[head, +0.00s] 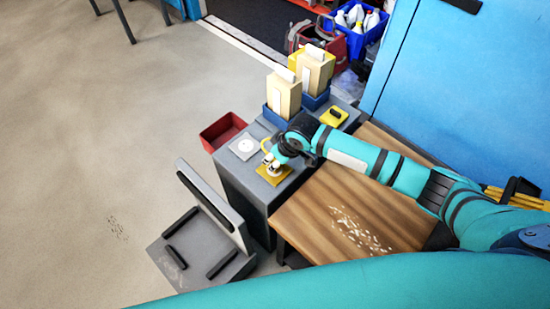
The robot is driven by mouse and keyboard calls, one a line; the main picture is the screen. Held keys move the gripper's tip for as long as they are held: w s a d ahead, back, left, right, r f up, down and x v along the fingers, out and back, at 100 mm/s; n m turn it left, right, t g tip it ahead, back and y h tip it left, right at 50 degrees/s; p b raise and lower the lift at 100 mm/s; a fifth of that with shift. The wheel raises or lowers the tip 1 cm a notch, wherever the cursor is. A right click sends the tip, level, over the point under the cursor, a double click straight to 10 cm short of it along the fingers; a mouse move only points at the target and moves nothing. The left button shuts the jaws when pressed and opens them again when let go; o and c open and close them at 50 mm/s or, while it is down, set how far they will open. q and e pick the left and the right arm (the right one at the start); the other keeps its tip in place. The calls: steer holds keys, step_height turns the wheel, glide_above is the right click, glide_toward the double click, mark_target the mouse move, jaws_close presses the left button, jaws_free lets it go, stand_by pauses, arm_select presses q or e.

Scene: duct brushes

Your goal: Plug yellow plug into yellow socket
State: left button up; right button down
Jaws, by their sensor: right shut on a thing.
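A yellow square plate (267,177), seemingly the yellow socket, lies on the grey cabinet top. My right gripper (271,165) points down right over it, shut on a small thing. A yellow loop (265,144) shows beside the fingers, so the held thing looks like the yellow plug. The fingers hide most of the plug and the middle of the plate; I cannot tell whether plug and socket touch. My left gripper is not in view.
A grey plate with a round white part (244,147) and a yellow block with a black top (335,115) share the cabinet top (237,175). Two cartons in blue holders (284,97) stand behind. A wooden table (320,215) adjoins. A red bin (222,131) is left.

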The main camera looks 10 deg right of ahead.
steer(key=shift+f, duration=0.6)
steer(key=c, duration=1.1)
jaws_free()
steer(key=shift+o, duration=0.2)
steer(key=shift+d+r, duration=0.1)
steer(key=shift+r, duration=0.25)
steer(key=v, duration=0.7)
steer(key=shift+s+f, duration=0.1)
